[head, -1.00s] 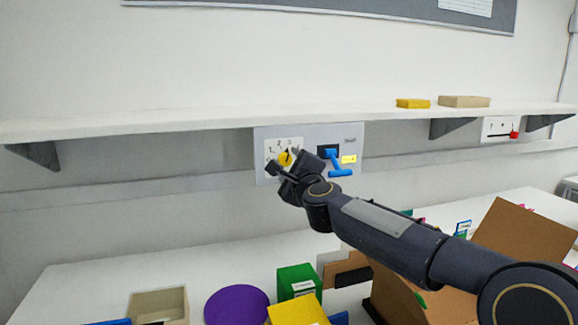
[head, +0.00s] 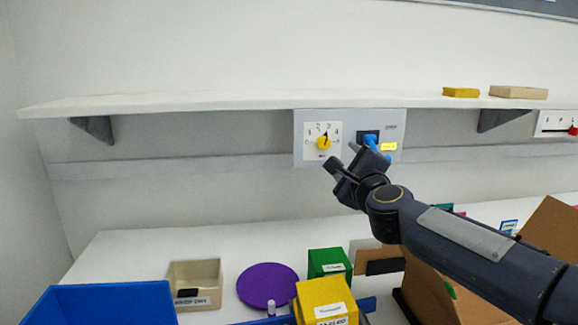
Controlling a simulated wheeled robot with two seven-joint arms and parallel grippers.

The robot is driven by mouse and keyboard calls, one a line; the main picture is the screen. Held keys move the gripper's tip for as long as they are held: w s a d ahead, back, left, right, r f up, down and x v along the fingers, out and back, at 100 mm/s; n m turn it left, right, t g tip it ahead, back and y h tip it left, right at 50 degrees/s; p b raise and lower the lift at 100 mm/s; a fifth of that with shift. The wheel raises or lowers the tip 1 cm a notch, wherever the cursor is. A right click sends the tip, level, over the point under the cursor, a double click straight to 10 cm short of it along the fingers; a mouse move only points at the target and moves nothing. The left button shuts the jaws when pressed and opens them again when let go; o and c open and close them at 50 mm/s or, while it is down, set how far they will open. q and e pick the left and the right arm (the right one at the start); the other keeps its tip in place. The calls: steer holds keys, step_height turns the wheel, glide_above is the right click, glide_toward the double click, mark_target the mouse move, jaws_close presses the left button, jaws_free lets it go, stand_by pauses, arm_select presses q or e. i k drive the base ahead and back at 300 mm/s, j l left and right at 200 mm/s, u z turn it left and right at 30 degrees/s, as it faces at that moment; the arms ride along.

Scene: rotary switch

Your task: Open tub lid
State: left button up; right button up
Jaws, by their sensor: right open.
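I cannot pick out a tub with a lid for certain. A round purple disc (head: 267,283) lies flat on the table at the lower middle. An open beige bin (head: 194,284) with a label stands left of it, and a larger blue container (head: 100,305) is cut off at the lower left. My right gripper (head: 340,162) is open and empty in front of the grey wall panel, below and right of the yellow rotary knob (head: 323,142), apart from the tabletop objects. My left gripper is out of view.
A green box (head: 328,262) and a yellow box (head: 326,300) stand right of the disc. Brown cardboard (head: 435,288) is under my right arm. A shelf (head: 220,102) runs above the panel (head: 350,115). The table behind the bin is clear.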

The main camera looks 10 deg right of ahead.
mark_target(191, 291)
steer(key=k+l, duration=0.2)
steer(key=l, duration=0.15)
steer(key=k+l, duration=0.4)
steer(key=l, duration=0.25)
